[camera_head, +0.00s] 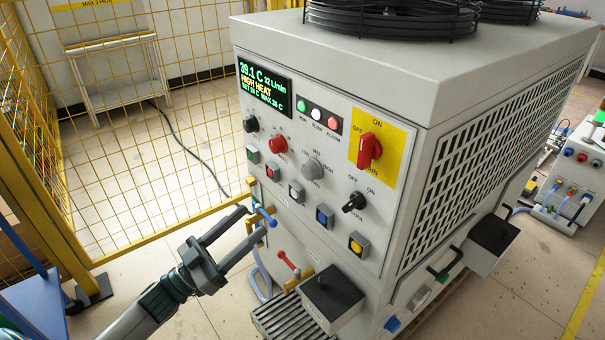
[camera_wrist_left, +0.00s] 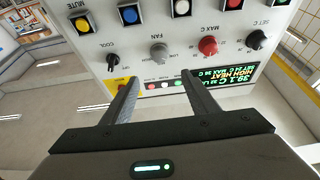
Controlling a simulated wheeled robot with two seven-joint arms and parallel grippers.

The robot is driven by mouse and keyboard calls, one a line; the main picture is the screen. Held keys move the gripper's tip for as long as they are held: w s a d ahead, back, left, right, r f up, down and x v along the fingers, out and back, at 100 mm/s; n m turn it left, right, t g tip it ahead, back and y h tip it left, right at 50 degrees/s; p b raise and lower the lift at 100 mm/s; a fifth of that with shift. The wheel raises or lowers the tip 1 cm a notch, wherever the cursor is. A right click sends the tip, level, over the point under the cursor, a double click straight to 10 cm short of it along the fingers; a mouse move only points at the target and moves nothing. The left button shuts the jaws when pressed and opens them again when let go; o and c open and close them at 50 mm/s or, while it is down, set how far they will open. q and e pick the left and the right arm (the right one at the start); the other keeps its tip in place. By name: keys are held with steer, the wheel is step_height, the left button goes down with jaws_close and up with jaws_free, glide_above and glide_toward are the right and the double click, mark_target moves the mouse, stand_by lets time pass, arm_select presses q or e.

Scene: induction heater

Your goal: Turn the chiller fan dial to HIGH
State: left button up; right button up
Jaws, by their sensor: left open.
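The chiller fan dial is a round grey knob (camera_head: 313,168) on the chiller's front panel (camera_head: 290,220), with the red MAX C knob to its left in the head view. Its pointer is too small to read. In the left wrist view, where the panel is upside down, the fan dial (camera_wrist_left: 160,53) shows beyond and between the fingers. My left gripper (camera_head: 257,222) is open and empty, left of the panel and lower than the dial in the head view, apart from it; it also shows in the left wrist view (camera_wrist_left: 160,82). My right gripper is not in view.
The black COOL switch (camera_head: 354,202), red main switch (camera_head: 369,150) and push buttons (camera_head: 324,216) surround the dial. The display (camera_head: 264,90) reads 39.1 C and HIGH HEAT. Blue and red valve handles (camera_head: 287,260) sit low on the left. A yellow mesh fence (camera_head: 130,130) stands behind.

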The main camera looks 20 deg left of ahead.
mark_target(306, 173)
arm_select(q)
steer(key=p+x, duration=0.2)
steer(key=x, duration=1.4)
steer(key=shift+r, duration=0.1)
steer(key=shift+w+d+r, duration=0.25)
steer(key=shift+w+d, duration=0.1)
steer(key=shift+w, duration=0.2)
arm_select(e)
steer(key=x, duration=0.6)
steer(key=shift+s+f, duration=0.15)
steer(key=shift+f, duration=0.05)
arm_select(q)
steer(key=c, duration=0.9)
steer(key=shift+o, duration=0.2)
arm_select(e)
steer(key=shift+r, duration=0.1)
